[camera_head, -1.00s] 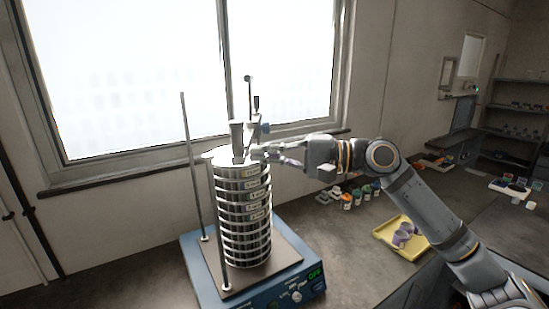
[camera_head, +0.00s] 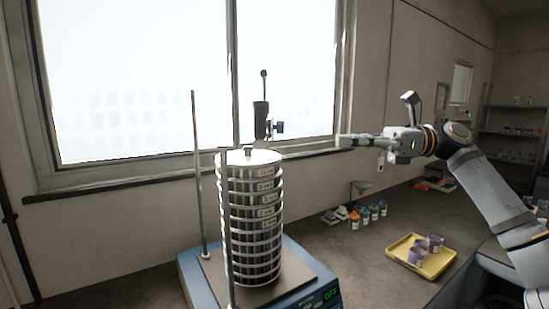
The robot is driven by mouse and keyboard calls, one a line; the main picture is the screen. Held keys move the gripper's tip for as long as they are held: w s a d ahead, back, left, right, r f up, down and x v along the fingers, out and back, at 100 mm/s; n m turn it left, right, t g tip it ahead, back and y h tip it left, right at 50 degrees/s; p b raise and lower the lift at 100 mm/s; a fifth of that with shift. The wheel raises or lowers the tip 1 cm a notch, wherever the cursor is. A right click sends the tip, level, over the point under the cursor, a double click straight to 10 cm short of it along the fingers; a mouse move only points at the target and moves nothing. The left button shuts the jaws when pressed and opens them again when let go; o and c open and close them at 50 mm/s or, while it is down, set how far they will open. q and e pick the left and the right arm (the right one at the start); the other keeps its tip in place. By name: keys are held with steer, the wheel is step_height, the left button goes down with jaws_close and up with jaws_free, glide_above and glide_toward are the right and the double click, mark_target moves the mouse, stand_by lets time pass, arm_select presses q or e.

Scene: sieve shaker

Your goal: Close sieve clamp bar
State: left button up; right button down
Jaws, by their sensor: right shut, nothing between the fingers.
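The sieve stack (camera_head: 252,225), a tall column of metal rings with labels, stands upright on the blue shaker (camera_head: 205,285). The clamp bar (camera_head: 261,120) shows as a dark upright piece behind and above the lid, with a thin black-tipped rod rising from it and a blue knob (camera_head: 279,128) at its right. The lid (camera_head: 249,157) looks uncovered, with a small dark knob on top. How the bar is seated is hard to tell. My right gripper (camera_head: 342,141) is shut and empty, right of the bar and clear of it. My left gripper is not in view.
Tall metal rods (camera_head: 196,170) rise beside the stack. A yellow tray (camera_head: 428,262) with purple-and-white cups lies on the bench at the right. Several small bottles (camera_head: 367,213) stand near the wall. The window sill is behind. Bench between stack and tray is free.

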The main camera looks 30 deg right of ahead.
steer(key=p, duration=1)
glide_toward(265, 137)
steer(key=x, duration=0.2)
steer(key=w+x, duration=0.1)
steer(key=x, duration=0.2)
steer(key=shift+f, duration=0.1)
steer(key=shift+w+a+f, duration=0.3)
steer(key=shift+a, duration=0.2)
